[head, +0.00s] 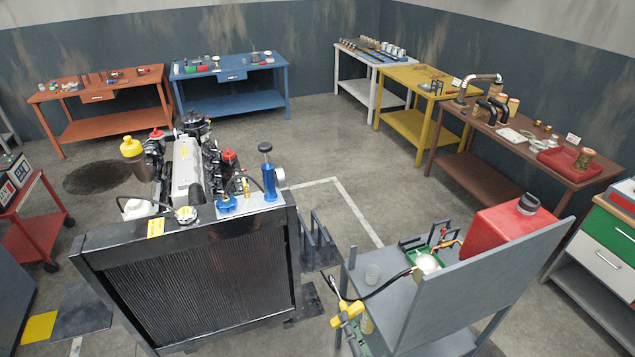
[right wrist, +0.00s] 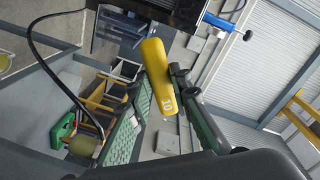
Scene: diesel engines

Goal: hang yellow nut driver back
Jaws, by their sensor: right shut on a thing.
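The yellow nut driver (right wrist: 156,70) has a thick yellow handle marked with a black-and-white "10" at its near end. My right gripper (right wrist: 164,96) is shut on it, with green-padded fingers on either side of the handle. In the head view the yellow nut driver (head: 348,313) shows small at the bottom, beside the front left of the grey cart (head: 390,300). My right gripper (head: 352,327) is mostly cut off or hard to make out there. The driver's shaft is not clear in either view. My left gripper is not in view.
A red tank (head: 505,235) stands by the cart's upright grey panel (head: 490,290). The engine's radiator (head: 200,285) stands left. Floor is clear between the engine and the back tables.

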